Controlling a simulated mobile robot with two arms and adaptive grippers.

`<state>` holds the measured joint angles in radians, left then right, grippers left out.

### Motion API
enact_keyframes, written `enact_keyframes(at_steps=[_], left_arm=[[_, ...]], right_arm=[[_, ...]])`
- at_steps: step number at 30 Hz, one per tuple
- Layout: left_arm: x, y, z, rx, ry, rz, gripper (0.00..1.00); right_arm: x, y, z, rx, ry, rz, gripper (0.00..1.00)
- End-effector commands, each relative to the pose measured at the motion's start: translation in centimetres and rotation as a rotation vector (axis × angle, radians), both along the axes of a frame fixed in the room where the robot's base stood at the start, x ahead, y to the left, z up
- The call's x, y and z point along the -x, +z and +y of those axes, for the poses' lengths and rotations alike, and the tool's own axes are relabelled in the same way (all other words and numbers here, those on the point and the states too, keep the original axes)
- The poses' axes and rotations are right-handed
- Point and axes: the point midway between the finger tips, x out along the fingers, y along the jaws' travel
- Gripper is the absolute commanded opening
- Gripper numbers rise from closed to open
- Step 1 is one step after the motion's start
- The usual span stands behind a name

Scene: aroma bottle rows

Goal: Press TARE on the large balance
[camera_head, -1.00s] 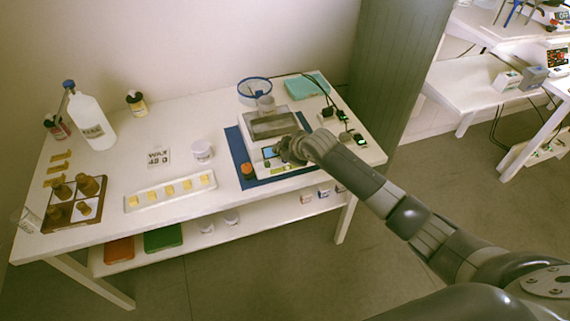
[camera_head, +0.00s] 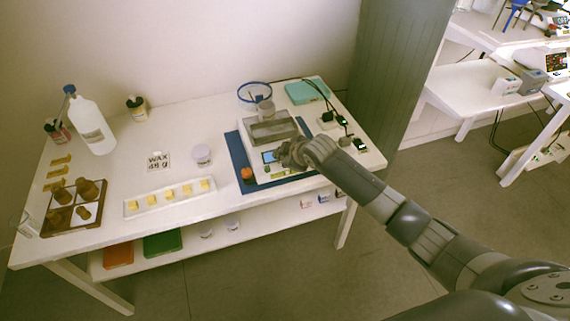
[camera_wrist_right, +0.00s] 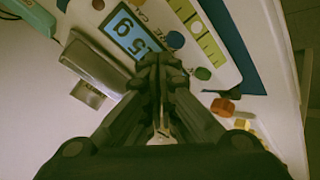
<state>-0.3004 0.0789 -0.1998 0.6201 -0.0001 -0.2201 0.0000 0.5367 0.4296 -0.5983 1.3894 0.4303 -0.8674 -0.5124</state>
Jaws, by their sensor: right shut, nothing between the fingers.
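The large balance (camera_head: 262,177) is a white box with a grey weighing pan (camera_head: 272,130) and a blue display (camera_head: 269,157), standing on a dark blue mat (camera_head: 238,150). My right gripper (camera_head: 285,157) is shut and empty, over the front panel beside the display. In the wrist view the closed fingertips (camera_wrist_right: 161,62) point at the panel by the lit display (camera_wrist_right: 131,33). Contact with the panel cannot be told. My left gripper is out of view.
An orange-capped item (camera_head: 247,174) stands at the balance's front left corner. Black adapters (camera_head: 344,141) and cables are to its right. A wax card (camera_head: 158,161), a white jar (camera_head: 202,154) and a mould tray (camera_head: 170,195) are to the left.

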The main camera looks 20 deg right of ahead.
Motion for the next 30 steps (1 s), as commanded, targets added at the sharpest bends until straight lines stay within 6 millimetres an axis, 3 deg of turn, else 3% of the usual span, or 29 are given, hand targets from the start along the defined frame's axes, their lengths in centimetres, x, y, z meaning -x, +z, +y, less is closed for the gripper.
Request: enact_keyframes(at_steps=[30], left_arm=[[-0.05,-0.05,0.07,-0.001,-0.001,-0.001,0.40]], right_arm=[[0.02,-0.85,0.01,0.000,0.000,0.000,0.00]])
